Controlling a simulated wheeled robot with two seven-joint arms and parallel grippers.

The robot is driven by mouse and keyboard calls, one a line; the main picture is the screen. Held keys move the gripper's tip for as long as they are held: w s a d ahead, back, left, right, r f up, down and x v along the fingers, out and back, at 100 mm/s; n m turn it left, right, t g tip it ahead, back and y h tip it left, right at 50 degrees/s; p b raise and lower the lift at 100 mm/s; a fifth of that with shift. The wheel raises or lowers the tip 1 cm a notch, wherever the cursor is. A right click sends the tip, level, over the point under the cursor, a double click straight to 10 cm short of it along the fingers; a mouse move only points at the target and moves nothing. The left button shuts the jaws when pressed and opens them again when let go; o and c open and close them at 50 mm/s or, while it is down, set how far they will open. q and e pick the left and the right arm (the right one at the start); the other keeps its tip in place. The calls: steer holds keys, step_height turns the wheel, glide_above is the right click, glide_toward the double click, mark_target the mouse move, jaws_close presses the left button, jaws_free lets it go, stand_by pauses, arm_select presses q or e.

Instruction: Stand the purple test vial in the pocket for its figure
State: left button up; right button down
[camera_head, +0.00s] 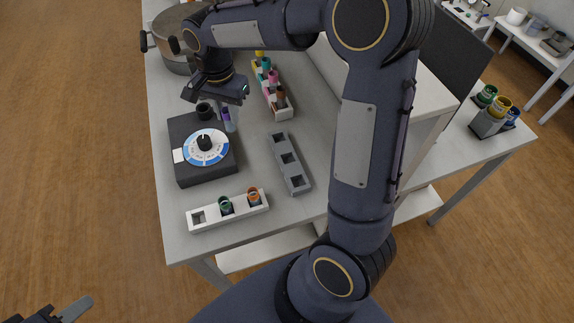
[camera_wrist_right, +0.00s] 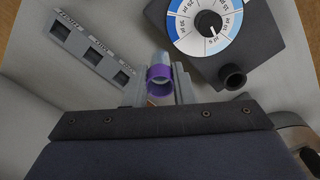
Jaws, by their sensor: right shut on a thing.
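The purple test vial (camera_wrist_right: 160,77) is clear with a purple cap ring. My right gripper (camera_wrist_right: 163,92) is shut on it, one finger on each side. In the head view the vial (camera_head: 229,122) hangs below my right gripper (camera_head: 226,101), beside the analyser's back right corner. The grey rack (camera_head: 278,139) has three square pockets, all empty, with small labels beside them in the wrist view (camera_wrist_right: 101,65). The analyser (camera_head: 188,171) is a dark box with a blue and white dial (camera_head: 206,147) and a black socket (camera_head: 204,111). My left gripper (camera_head: 62,312) is partly cut off at bottom left.
A white rack (camera_head: 228,220) at the table's front holds a green and an orange vial, with its left pocket empty. Another rack (camera_head: 285,114) with several coloured vials stands behind. A metal pot (camera_head: 175,45) is at the back left. The tabletop between analyser and grey rack is clear.

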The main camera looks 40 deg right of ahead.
steer(key=r+m, duration=0.1)
steer(key=m, duration=0.1)
steer(key=shift+d+r+m+b, duration=0.1)
steer(key=shift+r+m+b, duration=0.05)
steer(key=shift+m+b, duration=0.2)
steer(key=shift+s+d+r+m, duration=0.1)
steer(key=shift+d+r+m, duration=0.05)
steer(key=shift+r+m, duration=0.1)
steer(key=s+d+f+p, duration=0.2)
steer(key=s+d+f, duration=0.2)
steer(key=s+d, duration=0.25)
glide_above(288, 163)
step_height(288, 163, down, 8)
steer(key=shift+d+f, duration=0.1)
steer(key=shift+f, duration=0.1)
steer(key=shift+w+f, duration=0.1)
steer(key=shift+f, duration=0.2)
